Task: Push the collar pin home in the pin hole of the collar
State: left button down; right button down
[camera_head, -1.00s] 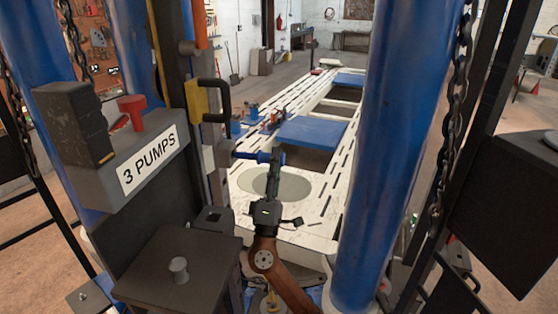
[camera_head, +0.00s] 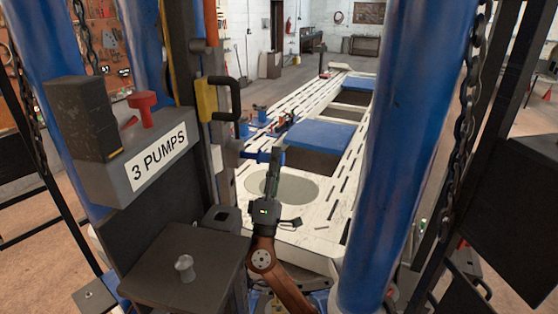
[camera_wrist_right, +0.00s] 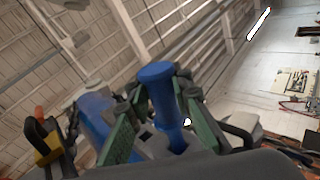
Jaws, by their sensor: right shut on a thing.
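The collar pin (camera_head: 256,156) is blue and lies roughly level beside the dark column. Its left end is close to the grey collar part (camera_head: 217,158) on the column's edge. I cannot tell how deep it sits in the hole, and the pin hole is hidden. My right gripper (camera_head: 273,162) is shut on the pin from below and to the right. My left gripper is not in view.
A yellow and black handle (camera_head: 209,100) sits on the column just above the pin. A box labelled "3 PUMPS" (camera_head: 158,160) is at left. A thick blue post (camera_head: 408,130) stands right of my arm. A white slotted bench (camera_head: 325,170) with blue panels stretches behind.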

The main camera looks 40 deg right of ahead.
aim_at(260, 155)
jog(key=shift+w+a+b, duration=1.1)
jog(key=shift+w+a, duration=0.4)
jog(key=shift+w, duration=0.3)
jog(key=c, duration=1.7)
grip_release()
jog(key=shift+o, duration=0.2)
jog(key=v, duration=1.2)
jog(key=shift+d, duration=0.1)
